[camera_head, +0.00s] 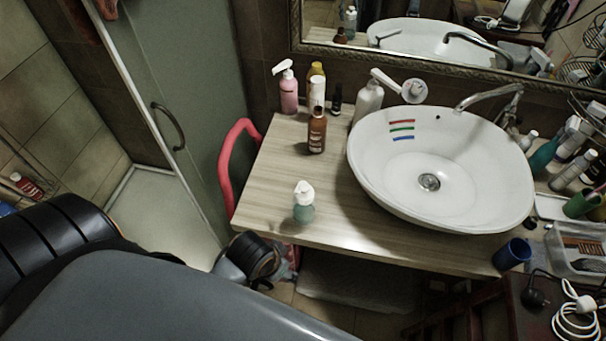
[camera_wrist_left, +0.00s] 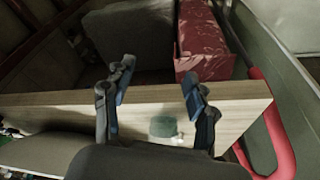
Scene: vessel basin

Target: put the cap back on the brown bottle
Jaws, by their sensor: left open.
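A brown bottle (camera_head: 317,133) with a pale label stands upright on the wooden counter, left of the basin. I cannot pick out a loose cap for certain. My left gripper (camera_wrist_left: 157,82) is open and empty in the left wrist view, its fingers apart above the counter. A green bottle with a white pump (camera_head: 304,204) shows as a green patch (camera_wrist_left: 163,127) below them. Neither gripper's fingers show in the head view.
A white basin (camera_head: 360,170) takes up the counter's right part. A pink pump bottle (camera_head: 289,94) and a white bottle (camera_head: 367,101) stand behind the brown bottle. A red chair frame (camera_head: 228,170) borders the left edge. The counter's front left is mostly clear.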

